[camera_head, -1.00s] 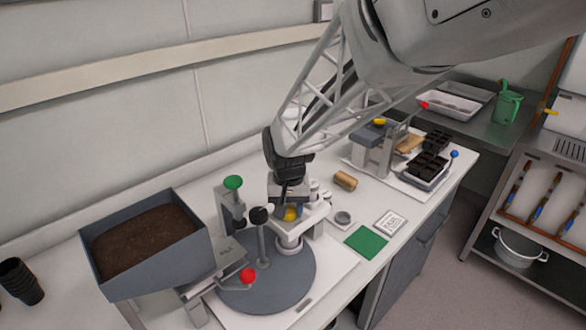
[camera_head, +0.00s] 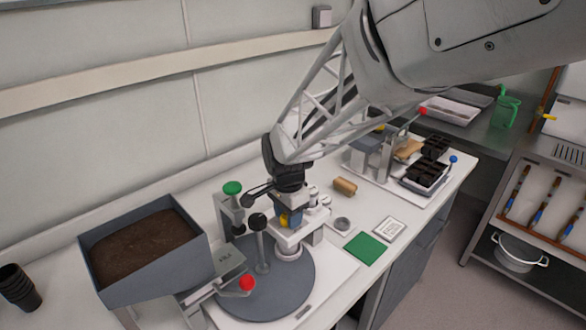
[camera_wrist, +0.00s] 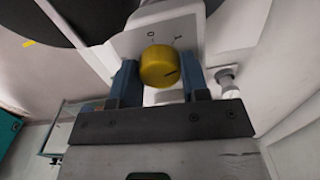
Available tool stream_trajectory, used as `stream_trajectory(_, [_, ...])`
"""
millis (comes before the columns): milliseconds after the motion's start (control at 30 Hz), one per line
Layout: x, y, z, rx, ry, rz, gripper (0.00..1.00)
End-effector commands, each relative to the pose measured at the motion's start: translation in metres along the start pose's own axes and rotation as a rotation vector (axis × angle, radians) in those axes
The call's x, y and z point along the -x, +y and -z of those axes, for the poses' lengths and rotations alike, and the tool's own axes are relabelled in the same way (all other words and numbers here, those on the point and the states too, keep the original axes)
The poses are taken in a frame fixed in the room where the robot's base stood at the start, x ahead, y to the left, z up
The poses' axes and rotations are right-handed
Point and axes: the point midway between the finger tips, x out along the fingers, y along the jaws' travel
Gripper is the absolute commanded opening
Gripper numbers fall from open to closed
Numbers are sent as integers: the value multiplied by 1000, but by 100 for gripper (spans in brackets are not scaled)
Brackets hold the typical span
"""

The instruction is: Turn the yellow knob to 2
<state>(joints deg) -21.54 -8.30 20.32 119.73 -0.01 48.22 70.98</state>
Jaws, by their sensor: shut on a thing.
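The yellow knob (camera_wrist: 158,66) sits on a white panel between the two blue fingers of my gripper (camera_wrist: 159,76). A dark pointer line on its face points right and slightly down in the wrist view. Small marks lie on the panel above it, one looking like a 0; the other is too blurred to read surely. My gripper is shut on the knob.
Around the grey turntable (camera_head: 262,285) stand a green-knobbed post (camera_head: 232,188), a black-knobbed rod (camera_head: 257,220) and a red-knobbed lever (camera_head: 246,283). A soil hopper (camera_head: 90,262) is left. A green square (camera_head: 366,249) and a cork-coloured cylinder (camera_head: 345,187) lie right.

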Motion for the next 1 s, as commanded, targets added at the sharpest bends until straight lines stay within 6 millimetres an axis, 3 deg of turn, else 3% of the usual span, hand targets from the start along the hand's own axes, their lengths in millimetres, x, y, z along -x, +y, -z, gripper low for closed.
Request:
stream_trajectory(300, [-1, 0, -1, -155, -1, -2, 18])
stream_trajectory(833, [-1, 0, -1, -185, -1, -2, 18])
stream_trajectory(867, [-1, 0, -1, -185, -1, -2, 46])
stream_trajectory(1000, [-1, 0, -1, -185, -1, -2, 68])
